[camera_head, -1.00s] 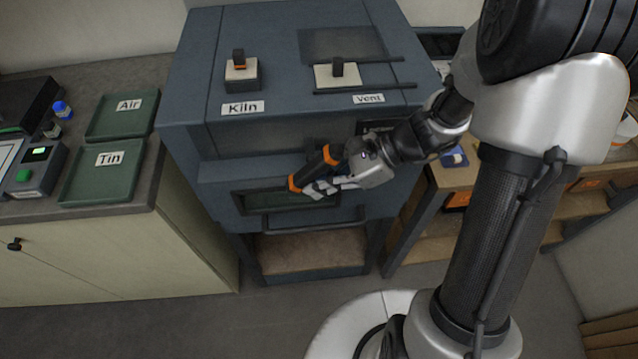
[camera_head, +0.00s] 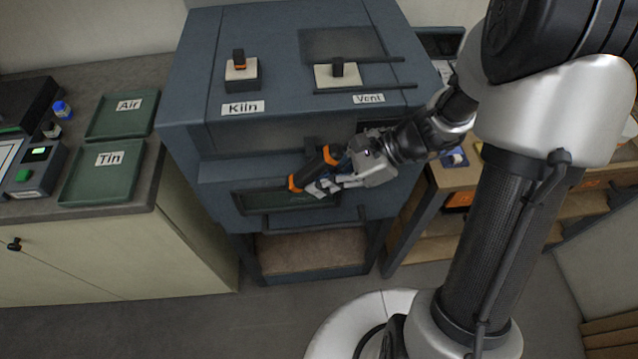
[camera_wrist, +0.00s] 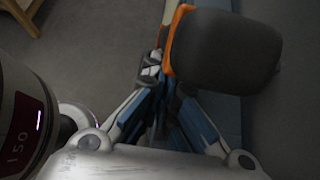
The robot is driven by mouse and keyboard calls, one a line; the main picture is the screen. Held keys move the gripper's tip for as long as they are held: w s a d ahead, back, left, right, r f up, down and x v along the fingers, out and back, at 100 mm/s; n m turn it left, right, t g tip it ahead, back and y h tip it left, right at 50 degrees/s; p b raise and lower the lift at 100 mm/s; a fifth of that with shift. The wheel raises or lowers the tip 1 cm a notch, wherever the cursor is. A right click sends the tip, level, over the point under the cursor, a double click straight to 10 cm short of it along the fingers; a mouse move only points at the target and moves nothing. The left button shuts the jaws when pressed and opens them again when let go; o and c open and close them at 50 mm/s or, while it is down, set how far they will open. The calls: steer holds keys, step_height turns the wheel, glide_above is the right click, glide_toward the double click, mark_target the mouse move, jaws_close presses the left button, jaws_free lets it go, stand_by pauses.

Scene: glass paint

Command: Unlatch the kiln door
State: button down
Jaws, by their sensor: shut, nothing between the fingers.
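The blue-grey kiln (camera_head: 225,170) stands in the middle of the head view, with a dark window (camera_head: 275,200) in its door front. A thick dark latch handle with orange ends (camera_head: 313,170) sits slanted across the front above the window. It is large at the upper right of the wrist view (camera_wrist: 225,50). My gripper (camera_head: 322,187) is shut and empty, right beside the handle's lower right side. In the wrist view the fingertips (camera_wrist: 160,70) meet just left of the handle's orange end. I cannot tell whether they touch it.
A door bar (camera_head: 315,224) runs below the window. On top are a Kiln control (camera_head: 240,70) and a Vent control (camera_head: 337,73). A counter with green trays (camera_head: 105,170) stands left; a wooden bench (camera_head: 455,180) stands right. Floor in front is clear.

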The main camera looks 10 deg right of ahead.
steer(key=v, duration=1.1)
steer(key=s+a+r+n+h, duration=0.1)
steer(key=s+r+n+h, duration=0.25)
steer(key=s+n, duration=0.3)
steer(key=s+a+r+n+h, duration=0.2)
steer(key=s+n+h, duration=0.3)
steer(key=n, duration=0.2)
step_height(320, 180, up, 6)
steer(key=n+t+h+p, duration=0.2)
steer(key=n+t+p, duration=0.15)
steer(key=n, duration=0.35)
steer(key=w+a+r+n+g+p, duration=0.2)
steer(key=w+a+r+n+p, duration=0.1)
steer(key=w+r+n+p, duration=0.3)
steer(key=n+g+p, duration=0.2)
steer(key=n+p, duration=0.8)
steer(key=p, duration=0.2)
glide_above(311, 166)
steer(key=shift+m+h, duration=0.25)
steer(key=shift+h, duration=0.2)
steer(key=shift+a+f, duration=0.2)
steer(key=shift+f, duration=6.05)
